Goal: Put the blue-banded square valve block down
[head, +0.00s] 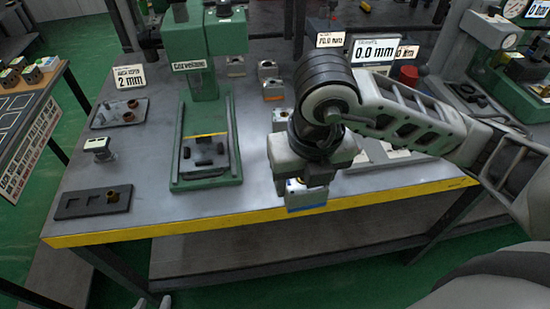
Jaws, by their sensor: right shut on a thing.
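The blue-banded square valve block (306,199) is a light metal block with a blue strip along its lower front. My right gripper (303,184) points down and is shut on it, hiding its upper part. In the picture the block overlaps the table's yellow front edge; its height above the table is hard to tell. My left gripper (153,302) shows only as two pale fingertips, apart and empty, at the bottom left edge, below the table front.
The grey table (240,205) has a green press (205,185) left of the block. A dark tray (93,202) lies at front left, another tray (118,113) behind it. Several metal blocks (270,90) stand behind my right gripper. The tabletop between press and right gripper is clear.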

